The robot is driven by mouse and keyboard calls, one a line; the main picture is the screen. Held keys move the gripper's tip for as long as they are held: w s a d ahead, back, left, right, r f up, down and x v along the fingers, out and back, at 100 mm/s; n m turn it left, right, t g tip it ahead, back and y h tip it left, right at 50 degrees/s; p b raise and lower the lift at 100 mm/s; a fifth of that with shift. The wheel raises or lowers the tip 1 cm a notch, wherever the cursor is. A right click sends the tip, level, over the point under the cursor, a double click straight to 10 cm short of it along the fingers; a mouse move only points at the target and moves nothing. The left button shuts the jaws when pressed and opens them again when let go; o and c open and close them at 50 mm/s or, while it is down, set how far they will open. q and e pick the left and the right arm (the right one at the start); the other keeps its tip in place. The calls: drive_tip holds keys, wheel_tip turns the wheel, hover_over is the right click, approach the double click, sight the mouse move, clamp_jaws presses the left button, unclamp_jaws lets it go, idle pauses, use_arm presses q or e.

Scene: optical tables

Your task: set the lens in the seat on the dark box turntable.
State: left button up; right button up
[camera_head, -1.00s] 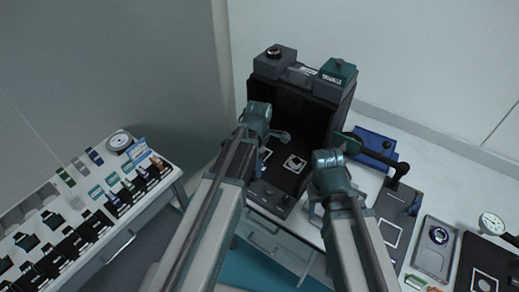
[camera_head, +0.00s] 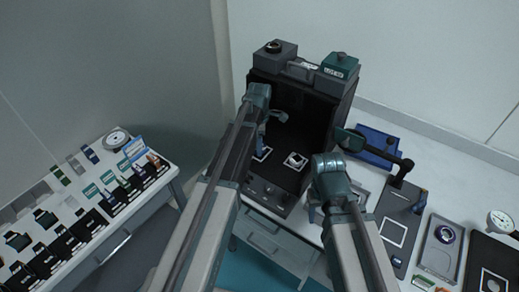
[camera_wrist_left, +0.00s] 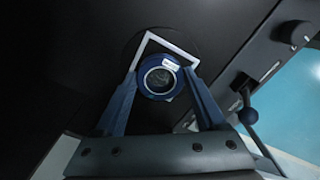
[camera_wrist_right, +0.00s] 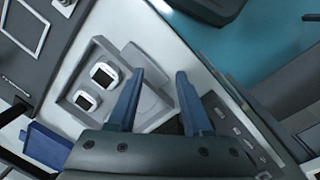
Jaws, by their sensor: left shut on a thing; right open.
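The dark box (camera_head: 318,100) stands open-fronted at the back of the table. My left gripper (camera_head: 278,117) reaches into it. In the left wrist view the lens (camera_wrist_left: 159,77), a blue ring with a white label and clear glass, is between the fingertips of my left gripper (camera_wrist_left: 160,80), which is shut on it. A white square outline (camera_wrist_left: 143,46) on a dark round disc, apparently the turntable, shows behind the lens, which covers part of it. I cannot tell whether the lens touches the seat. My right gripper (camera_wrist_right: 160,75) is open and empty above a grey tray (camera_wrist_right: 127,45).
A blue tray (camera_head: 375,142) and a dark jointed arm (camera_head: 398,163) stand to the right. A side table (camera_head: 175,173) with several small parts is at the left.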

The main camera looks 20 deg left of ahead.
use_arm(q)
drive_tip(key=shift+f, duration=0.55)
use_arm(e)
drive_tip(key=shift+f, duration=0.55)
use_arm(q)
drive_tip(key=shift+r, duration=0.15)
use_arm(e)
drive_tip(key=shift+r, duration=0.15)
use_arm(q)
drive_tip(key=o, duration=1.5)
wheel_tip(320, 180, up, 12)
drive_tip(key=p, duration=1.2)
use_arm(e)
wheel_tip(320, 180, up, 12)
